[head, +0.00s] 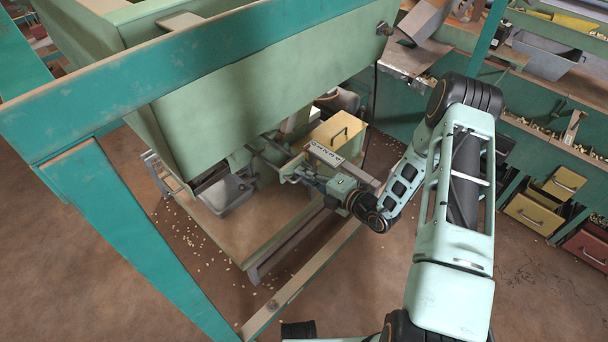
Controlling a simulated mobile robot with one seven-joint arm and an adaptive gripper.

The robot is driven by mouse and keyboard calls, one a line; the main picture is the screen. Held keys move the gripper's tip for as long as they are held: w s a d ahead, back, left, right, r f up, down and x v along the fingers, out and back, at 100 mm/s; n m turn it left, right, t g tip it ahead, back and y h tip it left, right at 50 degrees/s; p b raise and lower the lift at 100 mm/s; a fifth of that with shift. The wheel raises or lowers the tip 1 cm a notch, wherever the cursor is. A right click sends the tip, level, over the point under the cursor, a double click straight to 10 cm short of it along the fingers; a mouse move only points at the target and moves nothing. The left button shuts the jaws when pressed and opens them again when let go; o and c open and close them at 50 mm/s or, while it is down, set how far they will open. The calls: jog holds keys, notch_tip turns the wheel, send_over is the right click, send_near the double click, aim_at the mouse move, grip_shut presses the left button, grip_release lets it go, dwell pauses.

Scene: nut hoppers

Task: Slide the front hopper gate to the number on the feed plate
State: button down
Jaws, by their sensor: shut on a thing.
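The green front hopper (260,95) hangs over a low wooden stand. A pale strip with a row of dark marks, perhaps numbers (324,155), sits beside its outlet; the marks are too small to read. My gripper (287,172) reaches in from the right, low beside the outlet, and is shut on what looks like the end of the hopper gate. The gate itself is small and mostly hidden by my gripper and the hopper parts, so its setting cannot be read. I cannot make out a feed plate with a single number.
A grey metal tray (228,192) sits under the hopper. A yellow box (338,132) stands just behind the marked strip. A teal frame beam (170,65) crosses the upper left. Nuts lie scattered on the floor. A bench with drawers (535,213) stands at right.

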jog(key=f+p+v, duration=0.1)
jog(key=v, duration=0.6)
jog(key=shift+s+d+f+p, duration=0.25)
jog(key=shift+d+p, duration=0.05)
jog(key=shift+p, duration=0.05)
jog(key=c, duration=2.1)
grip_release()
jog(key=v, duration=1.2)
